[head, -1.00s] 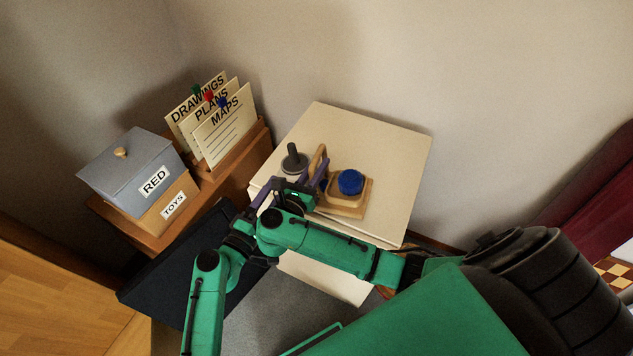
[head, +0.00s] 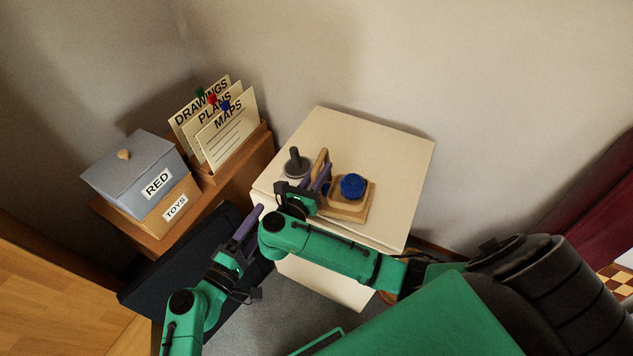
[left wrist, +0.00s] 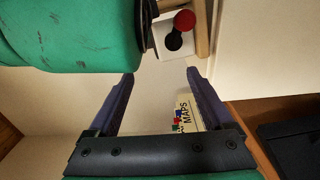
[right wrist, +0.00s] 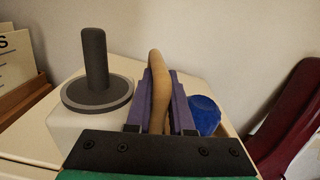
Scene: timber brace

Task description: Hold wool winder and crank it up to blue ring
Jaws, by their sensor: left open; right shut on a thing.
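The wool winder stands on the cream table, with a grey disc and upright post (right wrist: 95,65) on a white block (right wrist: 70,135). In the head view the post (head: 295,158) is left of the wooden handle (head: 320,165). My right gripper (head: 318,182) is shut on this handle (right wrist: 157,85), one purple finger on each side. In the left wrist view, a crank with a red knob (left wrist: 184,20) shows on a white face. My left gripper (head: 256,216) is open and empty, apart from the crank, left of the table's edge. I cannot make out a blue ring.
A blue ball (head: 352,186) sits on a wooden tray (head: 345,212) right of the handle. The cream table (head: 395,150) is clear behind and right. A grey-lidded box (head: 130,170) and labelled cards (head: 228,125) stand at left.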

